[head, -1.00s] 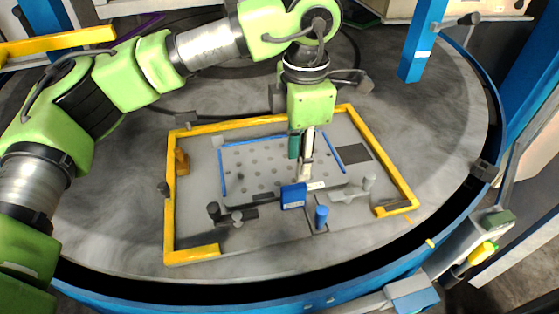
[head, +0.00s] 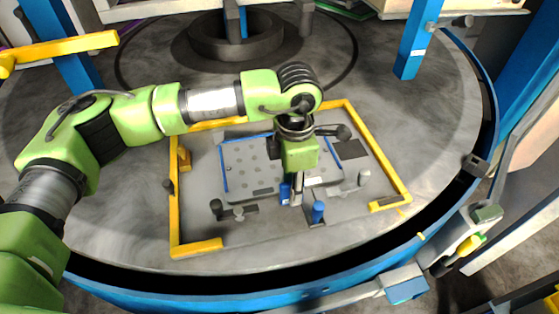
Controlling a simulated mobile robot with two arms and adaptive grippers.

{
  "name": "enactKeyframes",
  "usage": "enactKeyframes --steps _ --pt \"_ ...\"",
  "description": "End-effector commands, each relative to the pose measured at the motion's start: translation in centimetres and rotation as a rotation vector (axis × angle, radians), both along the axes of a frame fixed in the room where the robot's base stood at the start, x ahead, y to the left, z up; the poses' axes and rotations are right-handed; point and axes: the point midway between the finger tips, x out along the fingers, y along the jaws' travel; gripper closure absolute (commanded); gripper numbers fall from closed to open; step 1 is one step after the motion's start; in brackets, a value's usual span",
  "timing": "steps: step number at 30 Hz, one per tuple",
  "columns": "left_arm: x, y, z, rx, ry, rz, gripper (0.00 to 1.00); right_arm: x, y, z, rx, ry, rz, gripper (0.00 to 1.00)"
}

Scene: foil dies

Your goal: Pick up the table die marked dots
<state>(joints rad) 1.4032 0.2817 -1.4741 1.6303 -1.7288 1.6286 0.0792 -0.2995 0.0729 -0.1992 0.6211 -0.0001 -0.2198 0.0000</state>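The grey plate with a pattern of dark dots (head: 240,171) lies flat within the yellow frame, with blue strips along its left and back edges. It seems to be the die marked dots; no readable marking shows. A blue block (head: 285,194) sits at its front edge, partly hidden by my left gripper. My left gripper (head: 296,192) points down at this front edge, close to the block. Its body hides part of the plate. I cannot tell whether its fingers touch or grip the block. My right gripper is not in view.
A yellow frame (head: 174,215) bounds the work area. A short blue cylinder (head: 318,211) stands just right of the gripper. A dark knob (head: 216,207) and a grey knob (head: 364,177) stand near the front. The round grey table (head: 440,130) is largely bare outside the frame.

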Motion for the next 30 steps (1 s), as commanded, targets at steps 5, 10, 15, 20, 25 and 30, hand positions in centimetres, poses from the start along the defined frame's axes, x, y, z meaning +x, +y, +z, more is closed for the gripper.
enactKeyframes --steps 5,10,15,20,25,30 --pt "0.0 0.0 0.0 0.000 0.000 0.000 1.00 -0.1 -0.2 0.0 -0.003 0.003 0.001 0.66" --pt "0.0 0.0 0.1 0.000 0.000 0.000 1.00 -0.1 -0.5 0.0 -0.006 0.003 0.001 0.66" --pt "0.1 0.0 0.3 -0.002 -0.005 0.000 1.00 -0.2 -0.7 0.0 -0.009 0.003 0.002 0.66" --pt "0.2 -0.1 0.9 -0.001 -0.007 0.000 1.00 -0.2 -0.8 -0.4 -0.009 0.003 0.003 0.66" --pt "0.3 -0.1 3.3 -0.002 -0.009 0.000 1.00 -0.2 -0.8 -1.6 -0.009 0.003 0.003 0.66" --pt "0.2 -0.1 6.5 -0.002 -0.009 0.000 1.00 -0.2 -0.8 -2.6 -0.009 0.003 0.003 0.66"
